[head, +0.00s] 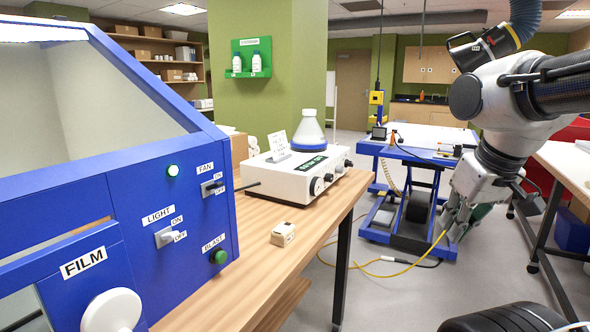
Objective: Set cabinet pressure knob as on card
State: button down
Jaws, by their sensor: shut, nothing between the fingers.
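The blue cabinet (130,190) fills the left side. Its face has a LIGHT switch (165,237), a FAN switch (212,188), a green BLAST button (219,257) and a large white round knob (112,310) below the FILM label. No knob labelled pressure is readable. A white control box (285,178) on the wooden table has several dark knobs (316,187) and a dark display. A small white card (278,143) stands on it; its writing is too small to read. My gripper (450,232) is shut and empty, hanging low at the right, well away from both.
A small beige block (283,234) lies on the wooden table (225,290). A white-and-blue flask (309,130) stands at the control box. A blue lift cart (405,160) stands behind my gripper, and a yellow cable (390,272) runs on the floor. A white-topped table (570,165) is at right.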

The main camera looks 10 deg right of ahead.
aim_at(329, 177)
jog(key=i+l+z, duration=0.1)
jog(key=i+l, duration=0.35)
jog(key=i+l+z, duration=0.1)
jog(key=i+l, duration=0.3)
jog(key=i, duration=0.15)
